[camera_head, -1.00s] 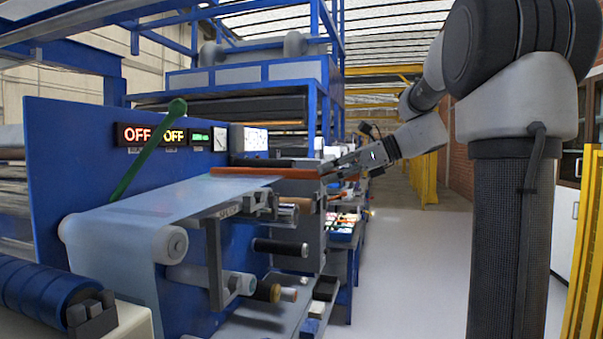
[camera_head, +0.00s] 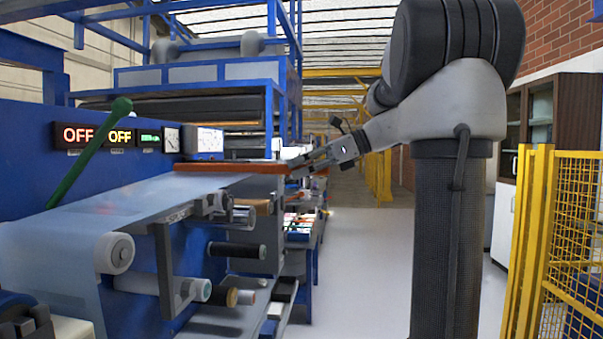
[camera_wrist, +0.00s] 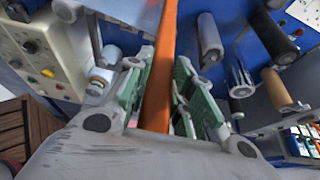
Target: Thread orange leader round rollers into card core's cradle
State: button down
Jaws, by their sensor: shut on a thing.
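The orange leader (camera_head: 225,167) is a long, stiff-looking bar at the end of the translucent film (camera_head: 110,205), above the rollers. My gripper (camera_head: 305,165) is at its right end in the head view. In the wrist view, the leader (camera_wrist: 160,90) runs between the green-padded fingers of my gripper (camera_wrist: 162,85), which is shut on it. A grey-ended roller (camera_head: 115,252) carries the film at the left. A brown roll (camera_head: 255,206), perhaps the card core, lies below the leader; a brown cylinder also shows in the wrist view (camera_wrist: 284,92). I cannot make out its cradle.
A black roller (camera_head: 237,249) and other rollers stick out from the blue machine panel. A green lever (camera_head: 90,155) stands near the displays reading OFF. In the wrist view, a control box (camera_wrist: 45,50) is at upper left. Yellow mesh fencing (camera_head: 565,230) stands at right; the grey floor between is clear.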

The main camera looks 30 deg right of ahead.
jog(key=shift+r, duration=1.65)
jog(key=shift+w+a, duration=0.2)
jog(key=shift+w, duration=0.05)
jog(key=w+a+f, duration=0.2)
jog(key=w+a, duration=1.1)
jog(key=w, duration=0.2)
jog(key=w+d+f, duration=0.4)
jog(key=w+d, duration=0.2)
jog(key=w, duration=0.2)
jog(key=w+d+f, duration=0.3)
jog(key=w+d, duration=0.2)
jog(key=w, duration=0.3)
notch_tip(320, 180, down, 8)
jog(key=w+d, duration=0.2)
jog(key=w, duration=0.1)
jog(key=s+a+f, duration=0.2)
jog(key=s+f, duration=0.1)
jog(key=f, duration=0.6)
jog(key=s+a+f, duration=0.2)
jog(key=s+f, duration=0.1)
jog(key=f, duration=0.6)
jog(key=s+a+f, duration=0.2)
jog(key=s+f, duration=0.2)
jog(key=f, duration=0.6)
jog(key=shift+a, duration=0.35)
jog(key=shift+s, duration=0.1)
